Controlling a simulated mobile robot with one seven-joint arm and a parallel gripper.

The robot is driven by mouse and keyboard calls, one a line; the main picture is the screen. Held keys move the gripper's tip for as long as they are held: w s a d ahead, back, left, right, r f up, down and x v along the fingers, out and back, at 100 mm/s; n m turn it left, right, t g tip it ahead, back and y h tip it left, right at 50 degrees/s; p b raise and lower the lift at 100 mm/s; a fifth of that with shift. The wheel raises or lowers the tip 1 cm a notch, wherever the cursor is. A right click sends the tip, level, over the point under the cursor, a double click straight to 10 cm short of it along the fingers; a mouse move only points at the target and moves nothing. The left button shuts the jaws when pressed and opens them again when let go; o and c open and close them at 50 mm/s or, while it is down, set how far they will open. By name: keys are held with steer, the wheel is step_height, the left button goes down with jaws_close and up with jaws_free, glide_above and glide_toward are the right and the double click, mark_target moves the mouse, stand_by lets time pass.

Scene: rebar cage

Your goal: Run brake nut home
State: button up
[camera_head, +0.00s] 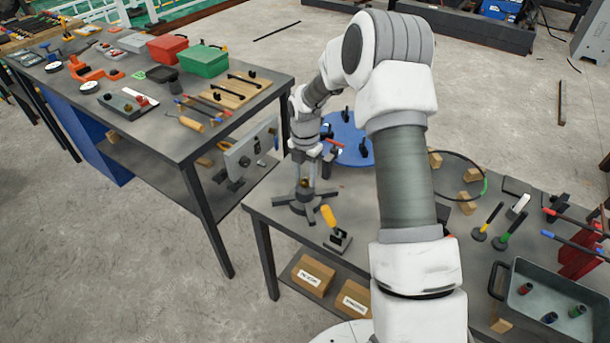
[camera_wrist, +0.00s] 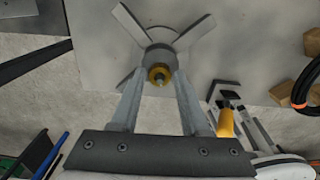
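The brass-yellow nut (camera_wrist: 159,75) sits on a small stud at the middle of a grey hub with flat spread arms (camera_wrist: 182,38). In the head view the nut (camera_head: 304,184) shows small, on top of the hub with its spread legs (camera_head: 300,203) on the near bench. My gripper (camera_wrist: 160,72) points down at the hub. Its two fingers stand on either side of the nut, with a narrow gap seeming to show on each side. In the head view my gripper (camera_head: 305,177) is right at the nut; contact is too small to tell.
A yellow-handled tool on a small block (camera_head: 334,228) stands close to the hub's right. A blue disc (camera_head: 346,140) lies behind it. A black ring (camera_head: 458,176) on wooden blocks and a grey tray (camera_head: 548,300) lie to the right. The left bench (camera_head: 160,120) holds many tools.

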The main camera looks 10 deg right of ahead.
jaws_close()
